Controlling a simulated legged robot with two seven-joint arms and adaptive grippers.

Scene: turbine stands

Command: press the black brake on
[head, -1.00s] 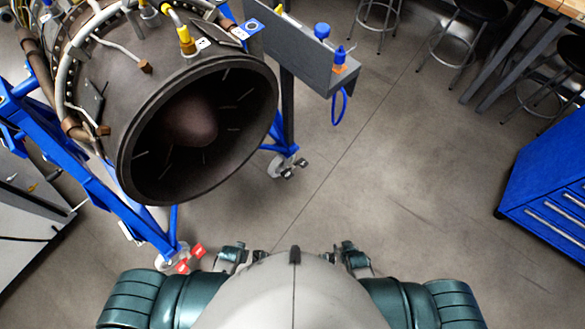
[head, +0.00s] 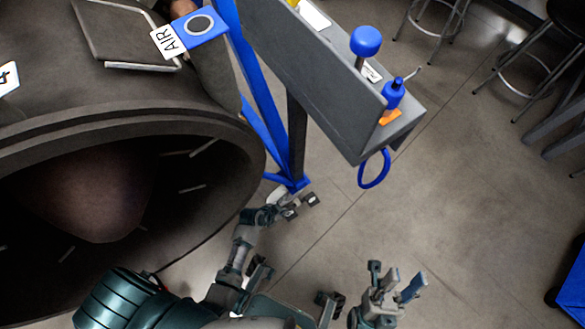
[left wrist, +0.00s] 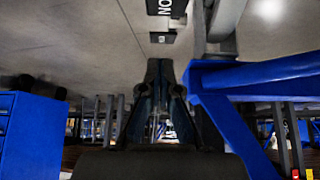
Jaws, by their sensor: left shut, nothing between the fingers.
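Two black brake tabs with white marks show on the caster under the stand in the head view, one nearer (head: 289,214) and one farther right (head: 312,199). In the left wrist view a black tab with white letters (left wrist: 166,8) is cut off by the top edge, and a smaller black tab (left wrist: 163,38) is below it. My left gripper (head: 277,211) is beside the caster, close to the nearer tab; contact cannot be told. Its fingers (left wrist: 157,90) are shut and empty. My right gripper (head: 402,280) has its fingers apart, empty, away from the stand.
The turbine (head: 190,110) fills the left of the head view. A blue stand leg (head: 262,110) and a grey box (head: 320,75) with blue knobs and a blue loop (head: 374,170) overhang the caster.

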